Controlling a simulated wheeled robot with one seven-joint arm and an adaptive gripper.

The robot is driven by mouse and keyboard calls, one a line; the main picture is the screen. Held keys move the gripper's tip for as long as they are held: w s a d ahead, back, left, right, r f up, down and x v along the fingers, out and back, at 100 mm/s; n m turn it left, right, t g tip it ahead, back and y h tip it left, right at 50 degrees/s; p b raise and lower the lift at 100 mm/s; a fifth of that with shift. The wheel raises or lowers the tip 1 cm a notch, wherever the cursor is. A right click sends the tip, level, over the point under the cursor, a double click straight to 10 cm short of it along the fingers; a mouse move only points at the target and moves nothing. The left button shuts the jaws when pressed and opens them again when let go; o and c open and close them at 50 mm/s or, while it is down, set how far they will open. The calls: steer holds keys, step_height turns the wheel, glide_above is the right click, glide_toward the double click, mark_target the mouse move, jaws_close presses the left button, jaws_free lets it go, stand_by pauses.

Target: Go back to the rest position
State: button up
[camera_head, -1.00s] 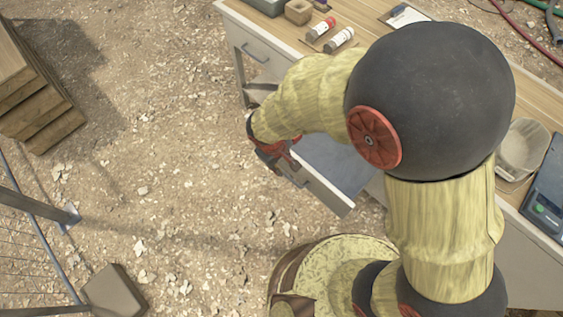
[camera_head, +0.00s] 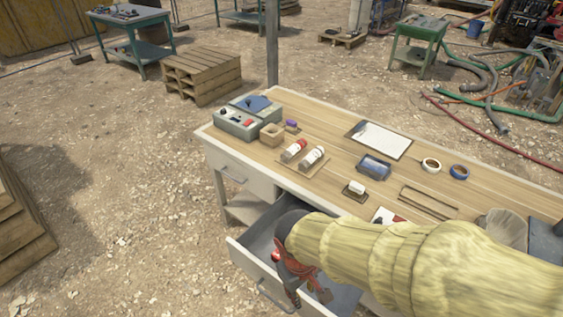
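My arm, in a yellow cover, reaches in from the lower right of the head view. My gripper (camera_head: 300,290), with red and dark parts, is at its end, over the open lower drawer (camera_head: 248,252) of the desk. The gripper hides part of the drawer's inside and front. Its fingers point down and are partly hidden, so I cannot tell how wide they stand or whether they hold anything.
The upper drawer (camera_head: 232,172) is shut. Pallets (camera_head: 203,75) stand behind.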

steer(key=s+d+r+m+t, duration=0.2)
steer(key=d+r+m+t, duration=0.3)
steer(key=d+r, duration=0.9)
steer(key=shift+s+r+m+y, duration=0.4)
steer(key=shift+r+m, duration=0.5)
steer(key=shift+r, duration=0.85)
